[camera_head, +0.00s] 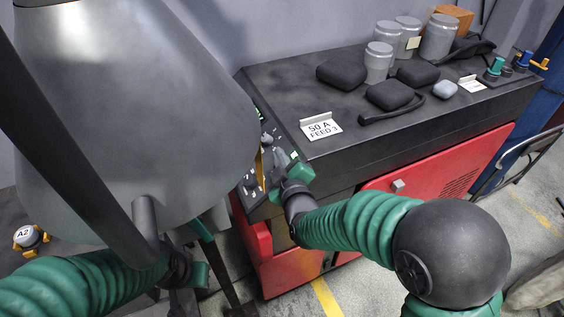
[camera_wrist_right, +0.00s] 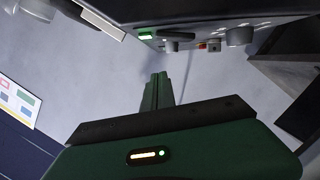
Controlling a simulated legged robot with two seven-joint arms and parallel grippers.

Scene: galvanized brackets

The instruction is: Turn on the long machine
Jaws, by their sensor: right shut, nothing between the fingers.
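The long machine (camera_head: 400,130) is a dark, flat-topped cabinet with red doors (camera_head: 425,180), running from the middle to the right of the head view. Its left end carries a control panel (camera_head: 254,184) with knobs and small lit green parts. My right gripper (camera_head: 281,165) is shut and empty, close in front of this panel; I cannot tell whether it touches. In the right wrist view, the shut fingers (camera_wrist_right: 157,90) point toward the panel, which has a green light (camera_wrist_right: 147,36), a dark lever (camera_wrist_right: 177,36), a small red part (camera_wrist_right: 202,46) and a grey knob (camera_wrist_right: 238,36). My left gripper (camera_head: 190,268) is low at left, partly hidden.
Grey jars (camera_head: 378,62), black pouches (camera_head: 390,94) and a sign reading "50 A FEED 3" (camera_head: 321,127) are on the machine top. More knobs (camera_head: 495,66) sit at its far right end. A round A2 knob (camera_head: 25,235) shows at far left.

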